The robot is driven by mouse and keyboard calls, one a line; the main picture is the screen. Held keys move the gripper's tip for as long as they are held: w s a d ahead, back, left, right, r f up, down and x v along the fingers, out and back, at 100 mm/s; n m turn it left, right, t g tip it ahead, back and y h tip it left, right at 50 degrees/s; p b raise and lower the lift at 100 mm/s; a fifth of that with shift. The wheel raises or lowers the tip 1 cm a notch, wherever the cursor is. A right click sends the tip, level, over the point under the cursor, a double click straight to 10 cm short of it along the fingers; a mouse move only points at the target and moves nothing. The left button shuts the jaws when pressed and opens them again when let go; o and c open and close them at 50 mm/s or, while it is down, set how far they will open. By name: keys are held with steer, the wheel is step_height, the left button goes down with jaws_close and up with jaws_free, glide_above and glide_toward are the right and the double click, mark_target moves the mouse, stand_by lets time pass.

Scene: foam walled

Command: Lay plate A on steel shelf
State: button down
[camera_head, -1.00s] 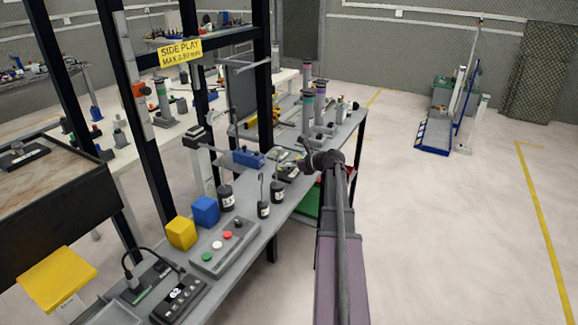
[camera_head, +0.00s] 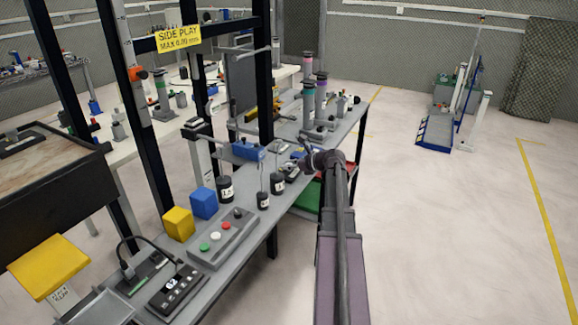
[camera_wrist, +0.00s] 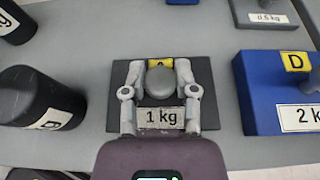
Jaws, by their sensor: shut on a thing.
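Plate A is a dark, flat, square plate (camera_wrist: 203,72) with a yellow A tag, a white "1 kg" label and a round grey knob. In the wrist view my gripper (camera_wrist: 160,82) has its two fingers closed on either side of the knob. The plate is over the grey bench top; I cannot tell whether it touches it. In the head view my gripper (camera_head: 312,160) is over the far half of the bench, and the plate there is too small to make out clearly. I cannot tell which surface is the steel shelf.
A blue block D marked 2 kg (camera_wrist: 262,90) is close right of the plate, and a black cylinder (camera_wrist: 40,98) is close left. A 0.5 kg weight (camera_wrist: 265,18) is behind. Black posts rise beside the grey bench (camera_head: 232,250).

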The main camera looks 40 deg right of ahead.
steer(key=shift+f, duration=0.1)
steer(key=shift+c, duration=2)
jaws_free()
steer(key=p+v, duration=0.4)
steer(key=v, duration=0.8)
steer(key=shift+r, duration=0.2)
